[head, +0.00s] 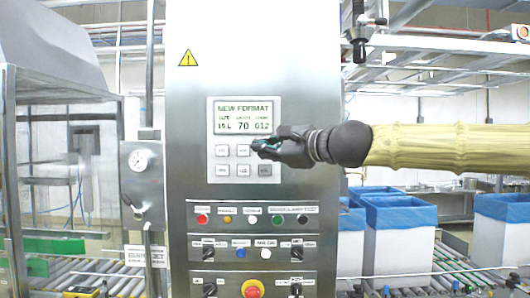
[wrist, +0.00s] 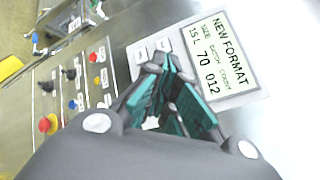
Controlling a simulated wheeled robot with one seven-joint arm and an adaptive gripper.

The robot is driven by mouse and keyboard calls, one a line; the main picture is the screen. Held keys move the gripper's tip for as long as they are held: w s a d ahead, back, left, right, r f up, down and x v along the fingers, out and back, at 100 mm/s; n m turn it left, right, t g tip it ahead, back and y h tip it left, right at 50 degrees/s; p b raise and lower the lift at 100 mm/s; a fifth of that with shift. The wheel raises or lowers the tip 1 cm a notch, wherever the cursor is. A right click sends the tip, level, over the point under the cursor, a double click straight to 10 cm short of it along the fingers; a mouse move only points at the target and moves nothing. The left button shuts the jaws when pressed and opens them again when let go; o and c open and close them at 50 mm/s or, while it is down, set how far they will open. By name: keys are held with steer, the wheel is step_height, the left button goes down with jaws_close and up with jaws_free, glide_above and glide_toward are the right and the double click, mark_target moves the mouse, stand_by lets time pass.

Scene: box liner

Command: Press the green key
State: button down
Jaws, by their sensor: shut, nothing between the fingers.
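A green button (head: 277,219) sits in the row of coloured buttons on the steel cabinet, below the keypad panel. My gripper (head: 258,144) is shut and empty, with its fingertips at the upper right of the keypad, below the display. It hides the upper right key there, so I cannot tell that key's colour. The other keypad keys (head: 221,150) look white, except a grey one at lower right (head: 265,170). In the wrist view my gripper's teal-padded fingers (wrist: 166,65) point toward the panel near two pale keys (wrist: 141,54). I cannot tell whether the fingertips touch the panel.
The display (head: 245,116) reads NEW FORMAT, 15 L, 70, 012. A red button (head: 202,218) and lower switches, including a red knob on yellow (head: 254,288), share the cabinet front. Blue-lined boxes (head: 400,215) stand on rollers to the right.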

steer(key=w+p, duration=0.3)
steer(key=w, duration=0.5)
steer(key=shift+w+p, duration=0.35)
steer(key=shift+w, duration=0.05)
steer(key=shift+w, duration=0.15)
stand_by(1.4)
steer(key=shift+w, duration=0.25)
steer(key=shift+w+p, duration=0.4)
steer(key=shift+p, duration=0.05)
stand_by(0.8)
steer(key=shift+s, duration=0.1)
stand_by(0.3)
steer(key=shift+s+b, duration=0.45)
steer(key=shift+s, duration=0.25)
steer(key=shift+f, duration=0.1)
